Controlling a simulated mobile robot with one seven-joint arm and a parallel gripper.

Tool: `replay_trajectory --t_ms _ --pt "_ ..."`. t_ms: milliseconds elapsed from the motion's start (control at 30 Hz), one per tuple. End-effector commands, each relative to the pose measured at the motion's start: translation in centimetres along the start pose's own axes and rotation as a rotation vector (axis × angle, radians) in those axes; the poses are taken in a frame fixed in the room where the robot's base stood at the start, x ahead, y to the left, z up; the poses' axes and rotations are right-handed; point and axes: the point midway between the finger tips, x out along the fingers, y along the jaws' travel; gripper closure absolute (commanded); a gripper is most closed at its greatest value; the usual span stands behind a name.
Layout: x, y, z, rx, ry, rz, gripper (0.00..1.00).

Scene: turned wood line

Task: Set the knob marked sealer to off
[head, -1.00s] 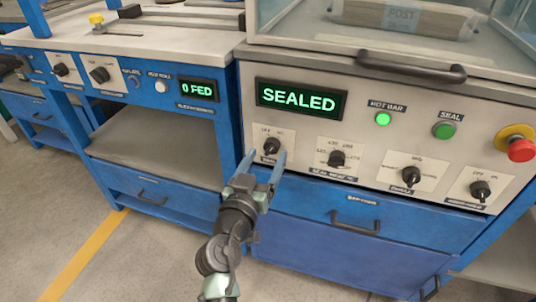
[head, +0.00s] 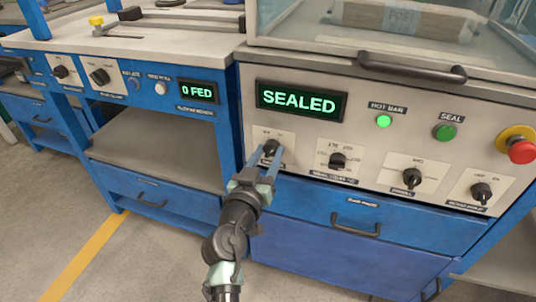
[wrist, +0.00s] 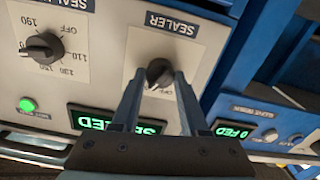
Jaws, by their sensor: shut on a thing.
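The sealer knob (head: 271,146) is a small black knob on a pale plate at the left of the machine's front panel. In the wrist view the knob (wrist: 158,72) sits under the word SEALER, which appears upside down. My gripper (head: 266,156) reaches up to it from below. In the wrist view my gripper's two fingers (wrist: 159,78) are shut on the knob, one on each side. A pale pointer mark shows at the knob's lower left there. The lettering by the knob is partly hidden by a finger, so the marked position is hard to read.
A green display (head: 299,100) reads SEALED above the knob. Beside it are a lit green hot bar lamp (head: 383,121), a green seal button (head: 445,132) and a red emergency stop (head: 521,151). Another knob (head: 338,160) is just to the right. A drawer handle (head: 355,224) juts out below.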

Motion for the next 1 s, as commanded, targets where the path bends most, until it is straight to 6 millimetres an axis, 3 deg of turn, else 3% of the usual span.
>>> replay_trajectory --t_ms 467,1000 --pt "-0.02 0.02 0.06 -0.107 -0.001 0.0 1.0" --pt "-0.02 -0.03 0.03 -0.586 -0.002 0.0 1.0"
